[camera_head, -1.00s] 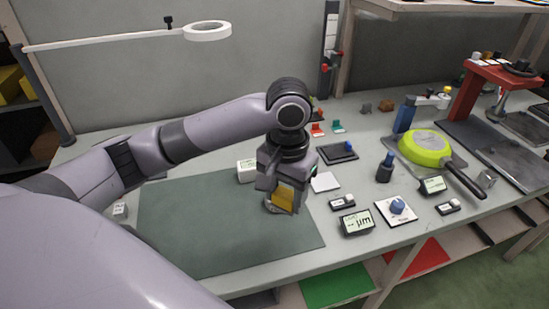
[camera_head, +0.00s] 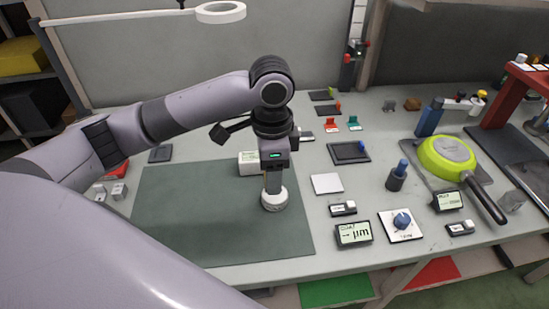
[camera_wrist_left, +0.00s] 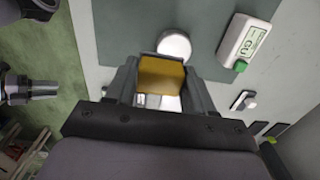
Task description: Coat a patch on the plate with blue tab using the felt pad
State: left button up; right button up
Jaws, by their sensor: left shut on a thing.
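My left gripper (camera_head: 273,183) points down over the green mat. In the left wrist view its fingers (camera_wrist_left: 161,78) are shut on a yellow-brown block (camera_wrist_left: 161,75), which may be the felt pad. The block is hidden in the head view. A round white thing (camera_head: 275,199) is just below the fingertips; it shows just past the block in the wrist view (camera_wrist_left: 174,46). I cannot tell whether they touch. A dark plate with a blue tab (camera_head: 349,153) lies right of the gripper, apart from it.
A white box (camera_head: 249,163) stands behind the gripper. A white square (camera_head: 327,184), a small display (camera_head: 353,233), a dial (camera_head: 402,223), a blue-topped holder (camera_head: 396,177) and a green pan (camera_head: 446,157) are to the right. Most of the green mat (camera_head: 190,215) is clear.

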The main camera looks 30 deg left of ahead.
pick_arm(q)
jog(key=m, duration=0.5)
jog(key=shift+w+m, duration=0.25)
jog(key=shift+m, duration=0.15)
jog(key=m, duration=0.4)
jog(key=m+p, duration=0.1)
jog(key=m, duration=0.2)
jog(key=shift+w+a, duration=0.15)
jog(key=shift+w, duration=0.2)
jog(key=m, duration=0.7)
jog(key=shift+w+a+p, duration=0.1)
jog(key=shift+w+p, duration=0.2)
jog(key=shift+w, duration=0.05)
jog(key=shift+w+a+f+m, duration=0.1)
jog(key=shift+f+m, duration=0.2)
jog(key=shift+m, duration=0.95)
jog(key=shift+w+a+f+m, duration=0.1)
jog(key=shift+f+m, duration=0.15)
jog(key=shift+m, duration=0.95)
jog(key=shift+w+f+m, duration=0.1)
jog(key=shift+f+m, duration=0.2)
jog(key=shift+m, duration=0.95)
notch_tip(320, 180, down, 4)
jog(key=b, duration=0.3)
jog(key=shift+f+b, duration=0.25)
jog(key=shift+b, duration=0.3)
jog(key=shift+f, duration=0.5)
jog(key=shift+s+f+p, duration=0.1)
jog(key=shift+p, duration=0.35)
